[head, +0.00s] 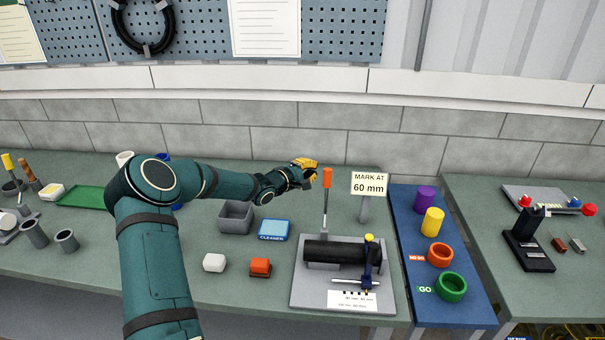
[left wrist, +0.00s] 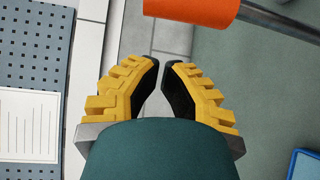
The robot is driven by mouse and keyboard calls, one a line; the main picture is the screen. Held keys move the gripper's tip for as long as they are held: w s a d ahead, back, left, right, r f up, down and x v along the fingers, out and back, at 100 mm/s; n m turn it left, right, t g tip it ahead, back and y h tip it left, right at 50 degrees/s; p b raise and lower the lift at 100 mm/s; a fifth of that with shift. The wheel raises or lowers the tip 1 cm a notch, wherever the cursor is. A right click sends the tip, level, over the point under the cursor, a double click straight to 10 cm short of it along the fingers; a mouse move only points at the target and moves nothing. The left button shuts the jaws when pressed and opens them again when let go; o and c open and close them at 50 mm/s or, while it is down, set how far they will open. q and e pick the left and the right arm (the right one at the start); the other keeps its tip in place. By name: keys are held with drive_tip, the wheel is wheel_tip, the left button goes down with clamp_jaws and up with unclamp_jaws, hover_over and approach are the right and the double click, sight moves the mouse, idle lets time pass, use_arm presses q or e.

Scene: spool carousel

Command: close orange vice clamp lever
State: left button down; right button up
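The vice clamp lever stands upright with an orange handle (head: 327,178) on a thin metal rod, rising from the clamp fixture (head: 301,289) on the bench. A black cylinder (head: 345,253) lies in the fixture. My left gripper (head: 314,172) has yellow fingers and is just left of the orange handle, apart from it. In the left wrist view, the gripper (left wrist: 161,68) has a small gap between its dark fingertips, with nothing between them. The orange handle (left wrist: 195,10) lies beyond the fingertips there. My right gripper is in neither view.
A "MARK AT 60 mm" sign (head: 369,184) stands right of the lever. A grey bin (head: 236,217), a blue cleaner box (head: 273,231), a white block (head: 214,262) and an orange-red block (head: 260,267) lie left of the fixture. A blue mat (head: 404,211) holds coloured rings and cylinders at right.

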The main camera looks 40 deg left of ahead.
sight(327, 192)
use_arm(q)
drive_tip(key=shift+w+d+r, duration=0.1)
drive_tip(key=shift+w+d, duration=0.1)
drive_tip(key=shift+d, duration=0.65)
drive_tip(key=shift+w+d, duration=0.15)
drive_tip(key=shift+d, duration=0.65)
